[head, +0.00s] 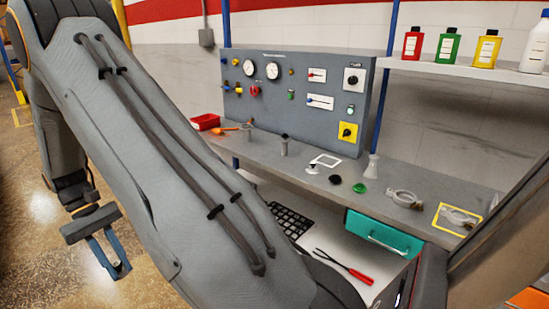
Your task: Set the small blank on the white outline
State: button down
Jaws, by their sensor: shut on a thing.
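The white outline (325,161) is on the grey bench top and its inside looks bare. My gripper (120,272) hangs at the lower left over the floor, well away from the bench. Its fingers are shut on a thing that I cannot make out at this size. A small pale piece with a dark top (312,169), a black round piece (335,180) and a green round piece (360,188) lie near the outline. I cannot tell whether any of these is the small blank.
A grey gauge panel (300,95) stands along the bench back. A metal cylinder (284,146) and a pale flask (372,167) stand beside the outline. Clamps (404,198) lie to the right, near a yellow outline (437,217). A teal-fronted drawer (385,234) sits below. My arm hides much of the left.

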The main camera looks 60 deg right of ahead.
aim_at(328, 160)
jog(key=i, duration=1.2)
jog(key=z, duration=2.65)
